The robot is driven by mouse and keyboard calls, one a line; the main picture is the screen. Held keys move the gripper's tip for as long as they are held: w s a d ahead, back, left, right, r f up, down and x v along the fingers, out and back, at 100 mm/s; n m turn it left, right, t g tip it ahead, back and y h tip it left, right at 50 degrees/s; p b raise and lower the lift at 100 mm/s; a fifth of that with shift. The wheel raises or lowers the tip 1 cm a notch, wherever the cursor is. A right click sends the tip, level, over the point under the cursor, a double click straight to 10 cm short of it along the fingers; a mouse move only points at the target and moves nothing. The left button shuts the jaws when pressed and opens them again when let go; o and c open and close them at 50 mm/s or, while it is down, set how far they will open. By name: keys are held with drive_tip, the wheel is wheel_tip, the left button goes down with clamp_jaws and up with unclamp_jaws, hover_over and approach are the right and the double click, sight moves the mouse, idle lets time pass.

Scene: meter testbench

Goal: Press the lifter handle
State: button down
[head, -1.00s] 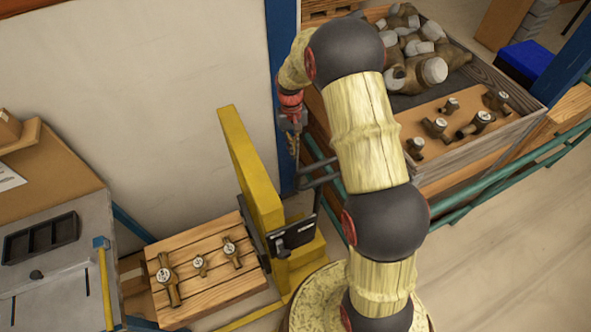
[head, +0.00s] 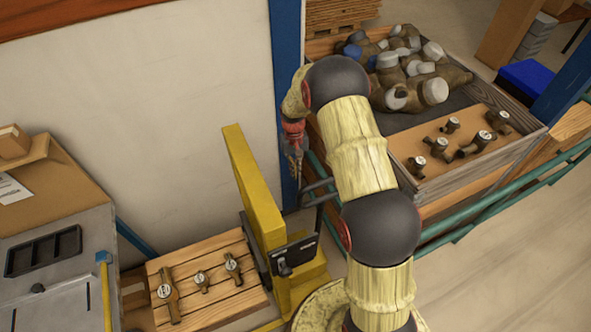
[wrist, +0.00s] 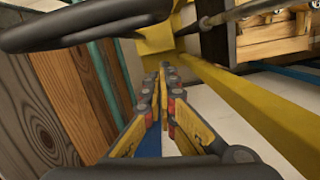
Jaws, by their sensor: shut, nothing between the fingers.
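The lifter has a yellow mast (head: 252,190) with a black control box (head: 294,254) on its side. Its dark bar handle (head: 320,191) sticks out to the right of the mast, partly hidden behind my arm. My gripper (head: 297,176) points down just above and left of the handle in the head view. In the wrist view the handle (wrist: 90,24) is a large dark loop across the upper left. My gripper's fingers (wrist: 163,80) are together and empty, apart from the loop in that picture. I cannot tell whether they touch the handle.
A wooden pallet (head: 238,297) with several brass meters stands left of the mast. A crate (head: 455,185) of meters and a green rail (head: 480,212) lie to the right. A blue post (head: 285,100) and white wall rise behind. A grey bench (head: 85,262) is at left.

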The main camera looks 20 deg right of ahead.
drive_tip(key=s+a+f+p, duration=0.1)
drive_tip(key=s+f+p, duration=0.1)
drive_tip(key=s+f, duration=0.2)
wheel_tip(320, 180, down, 3)
drive_tip(key=shift+s+r, duration=0.2)
drive_tip(key=shift+s, duration=0.15)
